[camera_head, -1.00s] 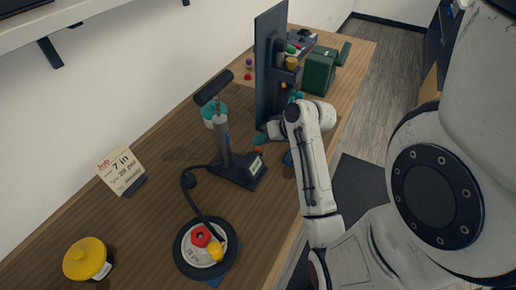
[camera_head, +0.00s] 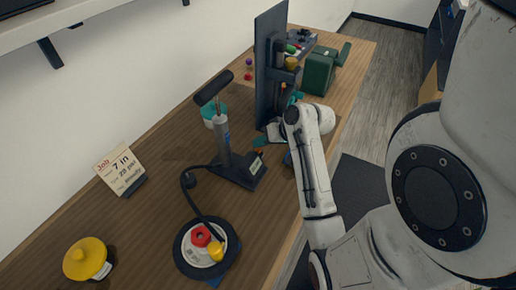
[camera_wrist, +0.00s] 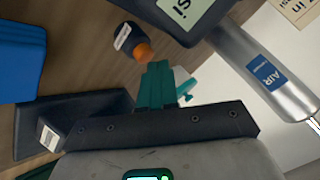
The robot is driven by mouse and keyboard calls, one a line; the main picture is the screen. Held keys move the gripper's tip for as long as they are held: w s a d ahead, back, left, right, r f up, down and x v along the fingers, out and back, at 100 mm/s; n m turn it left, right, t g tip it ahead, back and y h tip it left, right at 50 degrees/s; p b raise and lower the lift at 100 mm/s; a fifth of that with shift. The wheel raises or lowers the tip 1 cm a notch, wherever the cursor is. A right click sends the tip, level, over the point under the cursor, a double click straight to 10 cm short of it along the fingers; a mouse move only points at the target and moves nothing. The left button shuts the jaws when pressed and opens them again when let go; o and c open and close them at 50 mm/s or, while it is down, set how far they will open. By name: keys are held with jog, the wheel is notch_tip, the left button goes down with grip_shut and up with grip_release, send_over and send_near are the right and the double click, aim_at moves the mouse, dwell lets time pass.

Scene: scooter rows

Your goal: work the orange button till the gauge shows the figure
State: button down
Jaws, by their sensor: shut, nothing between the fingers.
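The orange button (camera_wrist: 143,51) sits on the end of a short dark blue cylinder in the wrist view; in the head view it is a small orange spot (camera_head: 259,150). My gripper (camera_wrist: 158,66) has teal fingers, shut and empty. Its tips are right beside the button; I cannot tell whether they touch. The gauge (camera_wrist: 188,8) is a pale display on the pump's dark base, partly cut off, its figure unreadable. It also shows small in the head view (camera_head: 256,166). The job card (camera_head: 120,170) shows "7 in" and "20 psi".
The silver pump cylinder (camera_head: 222,133) stands upright near the gripper, with a black handle on top. Its hose runs to a round dark disc (camera_head: 181,257) with red and yellow parts. A dark upright panel (camera_head: 266,70) and green box (camera_head: 319,72) stand behind. A yellow-lidded jar (camera_head: 85,260) is front left.

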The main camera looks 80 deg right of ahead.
aim_at(261, 150)
jog(key=shift+f, duration=0.45)
dwell(1.5)
dwell(0.4)
jog(key=shift+r+p, duration=0.9)
jog(key=shift+p, duration=0.05)
notch_tip(261, 150, up, 2)
jog(key=shift+r+p, duration=0.2)
jog(key=shift+p, duration=0.8)
jog(key=shift+r, duration=1.3)
